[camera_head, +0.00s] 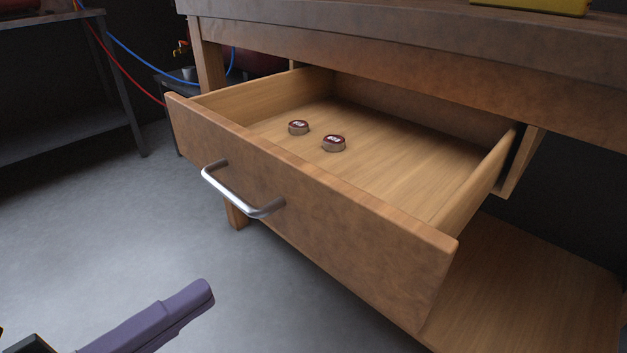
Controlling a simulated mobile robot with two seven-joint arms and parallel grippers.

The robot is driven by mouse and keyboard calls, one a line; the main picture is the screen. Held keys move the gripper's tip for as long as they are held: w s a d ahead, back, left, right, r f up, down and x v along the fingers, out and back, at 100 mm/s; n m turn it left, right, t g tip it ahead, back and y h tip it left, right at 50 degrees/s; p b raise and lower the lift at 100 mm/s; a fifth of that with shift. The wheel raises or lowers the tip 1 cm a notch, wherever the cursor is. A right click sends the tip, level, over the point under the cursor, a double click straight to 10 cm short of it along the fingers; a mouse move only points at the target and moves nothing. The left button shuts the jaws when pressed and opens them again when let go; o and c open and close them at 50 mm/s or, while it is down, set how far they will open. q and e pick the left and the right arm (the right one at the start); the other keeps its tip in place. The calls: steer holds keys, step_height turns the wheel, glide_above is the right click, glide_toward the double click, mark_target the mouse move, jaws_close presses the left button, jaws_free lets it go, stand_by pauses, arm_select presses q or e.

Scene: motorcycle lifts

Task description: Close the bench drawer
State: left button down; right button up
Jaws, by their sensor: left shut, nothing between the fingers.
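The bench drawer (310,215) is pulled out from under the wooden workbench (400,60). Its front faces down and left in the view and carries a silver bar handle (238,198). Two small round tins (334,144) with dark red tops lie inside on the drawer floor. My left gripper (203,293), purple, is shut and empty at the bottom left. It is in front of the drawer, below the handle in the picture and apart from it. My right gripper is not in view.
A lower wooden shelf (530,285) lies under the drawer at the right. A dark metal table (70,130) stands at the left, with red and blue hoses near it. A yellow object (545,5) sits on the bench top. Grey floor in front of the drawer is clear.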

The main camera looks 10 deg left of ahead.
mark_target(310, 220)
arm_select(q)
steer(key=b+x, duration=0.2)
steer(key=x, duration=0.9)
steer(key=shift+w+d, duration=0.25)
steer(key=shift+w, duration=0.05)
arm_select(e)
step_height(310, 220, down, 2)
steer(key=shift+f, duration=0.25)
